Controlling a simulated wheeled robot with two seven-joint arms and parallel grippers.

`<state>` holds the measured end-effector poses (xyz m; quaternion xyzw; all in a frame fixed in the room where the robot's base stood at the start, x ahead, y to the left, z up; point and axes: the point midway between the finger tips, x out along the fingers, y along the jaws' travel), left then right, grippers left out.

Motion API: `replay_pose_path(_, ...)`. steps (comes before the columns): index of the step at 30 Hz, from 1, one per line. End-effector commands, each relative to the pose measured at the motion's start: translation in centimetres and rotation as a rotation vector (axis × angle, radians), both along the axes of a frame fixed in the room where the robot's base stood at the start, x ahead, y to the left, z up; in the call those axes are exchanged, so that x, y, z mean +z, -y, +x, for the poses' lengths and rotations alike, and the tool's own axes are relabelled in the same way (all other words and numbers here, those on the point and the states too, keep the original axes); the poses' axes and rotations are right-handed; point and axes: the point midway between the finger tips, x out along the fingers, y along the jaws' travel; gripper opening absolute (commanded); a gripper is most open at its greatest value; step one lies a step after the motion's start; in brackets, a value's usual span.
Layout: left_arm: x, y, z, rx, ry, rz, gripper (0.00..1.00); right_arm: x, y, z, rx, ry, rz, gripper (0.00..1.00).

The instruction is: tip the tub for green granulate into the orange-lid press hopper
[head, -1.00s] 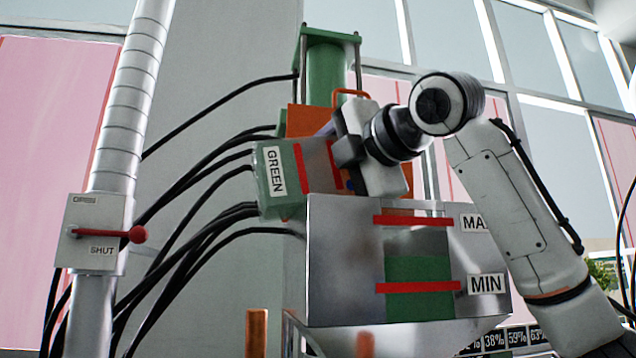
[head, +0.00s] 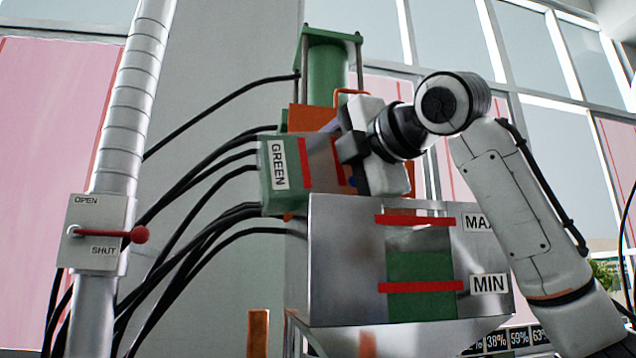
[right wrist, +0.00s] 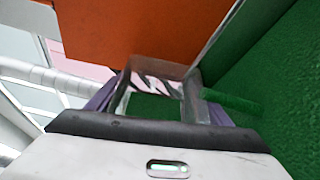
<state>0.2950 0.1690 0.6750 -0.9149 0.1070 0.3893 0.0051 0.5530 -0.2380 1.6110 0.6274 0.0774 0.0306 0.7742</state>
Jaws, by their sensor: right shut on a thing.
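The tub for green granulate (head: 285,190), labelled GREEN, is tipped on its side above the left rim of the metal press hopper (head: 345,265). My right gripper (head: 347,150) is shut on it. The orange lid (head: 310,118) stands raised behind the tub; it also shows as an orange panel (right wrist: 150,30) in the right wrist view. In the right wrist view, the purplish fingers (right wrist: 160,105) flank a clear-walled shape. The tub's mouth is hidden in the head view. My left gripper is not in view.
A silver pipe (head: 130,110) with an OPEN/SHUT plate and a red-knobbed lever (head: 139,235) stands at the left. Several black cables (head: 190,190) run behind the tub. A green press cylinder (head: 327,75) rises behind the lid. A percentage display (head: 510,340) sits below the hopper.

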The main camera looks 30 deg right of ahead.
Motion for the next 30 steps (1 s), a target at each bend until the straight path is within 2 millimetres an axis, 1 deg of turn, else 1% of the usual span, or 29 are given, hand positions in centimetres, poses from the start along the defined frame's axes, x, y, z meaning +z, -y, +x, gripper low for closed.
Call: replay_pose_path(30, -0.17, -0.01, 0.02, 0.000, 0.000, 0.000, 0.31, 1.11, 0.30, -0.56, 0.001, 0.039, 0.073, 0.15)
